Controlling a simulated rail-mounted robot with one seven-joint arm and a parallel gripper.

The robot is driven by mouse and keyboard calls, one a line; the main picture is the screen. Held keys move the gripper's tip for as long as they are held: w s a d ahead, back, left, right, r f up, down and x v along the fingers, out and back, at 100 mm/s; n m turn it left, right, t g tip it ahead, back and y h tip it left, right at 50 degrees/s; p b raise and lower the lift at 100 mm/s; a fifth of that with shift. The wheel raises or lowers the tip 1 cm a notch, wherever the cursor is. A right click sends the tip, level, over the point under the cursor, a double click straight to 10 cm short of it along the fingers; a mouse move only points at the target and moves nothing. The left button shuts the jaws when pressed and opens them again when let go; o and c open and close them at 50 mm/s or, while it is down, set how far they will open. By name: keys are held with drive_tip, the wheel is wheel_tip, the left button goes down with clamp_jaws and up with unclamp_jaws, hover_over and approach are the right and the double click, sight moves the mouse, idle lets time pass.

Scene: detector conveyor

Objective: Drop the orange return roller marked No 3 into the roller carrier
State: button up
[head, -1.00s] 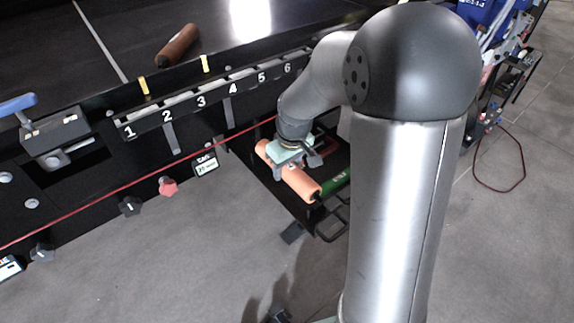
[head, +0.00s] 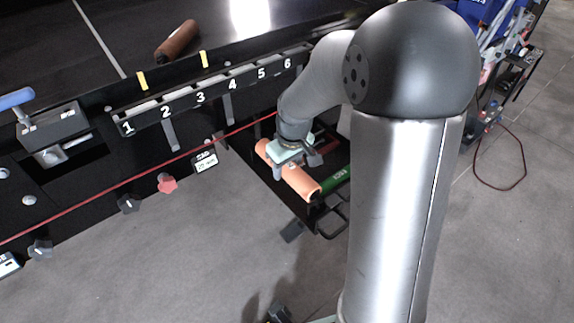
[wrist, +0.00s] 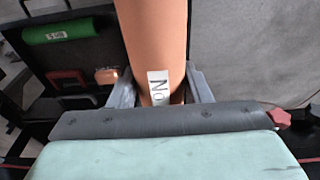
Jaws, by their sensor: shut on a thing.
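My gripper (head: 290,160) is shut on an orange roller (head: 301,184), with a finger on each side of its body. In the wrist view the roller (wrist: 158,40) runs away from the palm between the fingers (wrist: 161,90). A white label on it reads "No"; its number is hidden. In the head view the roller appears just over a black tray (head: 273,180); the gap is not clear. A long black rack (head: 180,108) numbered 1 to 6 lies along the conveyor edge. No label shows which of these is the roller carrier.
A green roller (head: 338,183) lies in the black tray beside the held roller. A brown roller (head: 177,40) lies on the dark belt. A red cord (head: 150,171) runs along the conveyor front. A blue-handled clamp (head: 50,130) stands at left.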

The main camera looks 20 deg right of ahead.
drive_tip(key=shift+f+b, duration=1.15)
drive_tip(key=shift+f, duration=0.25)
drive_tip(key=o, duration=1.5)
drive_tip(key=r, duration=0.5)
drive_tip(key=s+r, duration=0.1)
drive_tip(key=r, duration=0.5)
drive_tip(key=s+d+r+b, duration=0.1)
drive_tip(key=r, duration=0.5)
drive_tip(key=shift+s+r, duration=0.1)
drive_tip(key=shift+s, duration=0.15)
